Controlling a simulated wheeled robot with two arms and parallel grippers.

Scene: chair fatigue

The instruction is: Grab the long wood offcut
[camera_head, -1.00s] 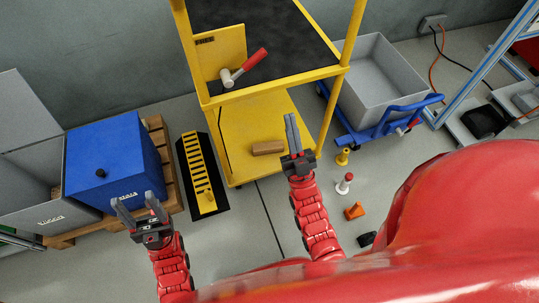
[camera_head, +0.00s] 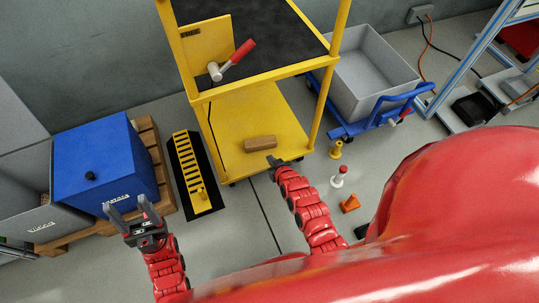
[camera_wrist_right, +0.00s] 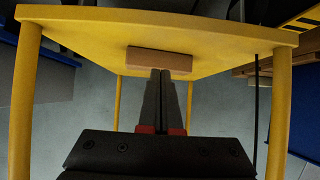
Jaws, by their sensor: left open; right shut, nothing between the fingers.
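A brown wooden block (camera_head: 260,142), the only wood offcut I can make out, lies on the lower shelf (camera_head: 235,110) of the yellow cart near its front edge. The block also shows in the right wrist view (camera_wrist_right: 160,62), just beyond my fingertips. My right gripper (camera_head: 274,160) is shut and empty at the shelf's front edge, close to the block; its fingers are foreshortened in the head view. In the right wrist view the shut fingers (camera_wrist_right: 165,80) point at the block; whether they touch it I cannot tell. My left gripper (camera_head: 128,206) is open and empty, in front of the blue box.
A hammer (camera_head: 232,60) lies on the cart's upper shelf, above the block. Yellow posts (camera_head: 322,100) flank the lower shelf. A blue box (camera_head: 104,165) on a pallet stands left.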

